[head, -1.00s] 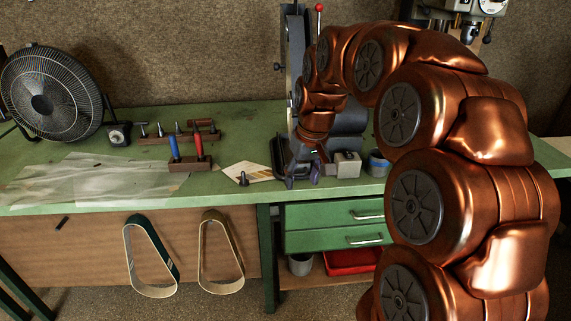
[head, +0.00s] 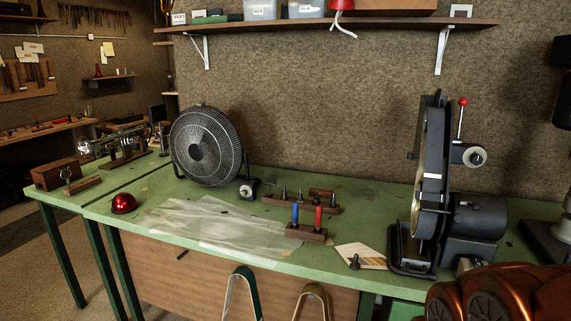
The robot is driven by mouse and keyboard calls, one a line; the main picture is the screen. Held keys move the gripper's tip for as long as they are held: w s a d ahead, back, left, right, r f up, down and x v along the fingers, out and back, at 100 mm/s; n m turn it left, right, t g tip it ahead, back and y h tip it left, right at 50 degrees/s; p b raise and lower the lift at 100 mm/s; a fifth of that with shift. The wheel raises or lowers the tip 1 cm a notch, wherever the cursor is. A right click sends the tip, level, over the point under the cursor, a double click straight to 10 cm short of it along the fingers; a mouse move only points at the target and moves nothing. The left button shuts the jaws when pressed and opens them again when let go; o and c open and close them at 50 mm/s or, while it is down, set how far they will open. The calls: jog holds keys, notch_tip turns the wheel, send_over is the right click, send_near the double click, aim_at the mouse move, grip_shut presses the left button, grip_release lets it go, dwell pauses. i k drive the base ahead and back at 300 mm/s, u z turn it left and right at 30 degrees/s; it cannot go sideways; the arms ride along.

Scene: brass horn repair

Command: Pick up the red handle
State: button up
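The red handle (head: 318,219) stands upright in a small wooden block (head: 307,233) on the green workbench. A blue handle (head: 295,214) stands beside it on the left in the same block. Part of my copper-coloured arm shows at the lower right corner. My gripper is outside the head view.
A wooden rack with several small tools (head: 290,204) stands just behind the block. A black fan (head: 206,146) is at the back left, a belt sander (head: 432,190) to the right. Clear plastic sheeting (head: 205,222) and a red dome (head: 124,203) lie to the left. A shelf (head: 330,27) hangs above.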

aim_at(319, 212)
jog(key=z, duration=0.1)
jog(key=k, duration=0.45)
jog(key=u, duration=1.35)
jog(key=i, duration=0.8)
jog(key=u, duration=0.5)
jog(key=i, duration=0.9)
jog(key=z, duration=1)
jog(key=i, duration=0.65)
jog(key=z, duration=0.75)
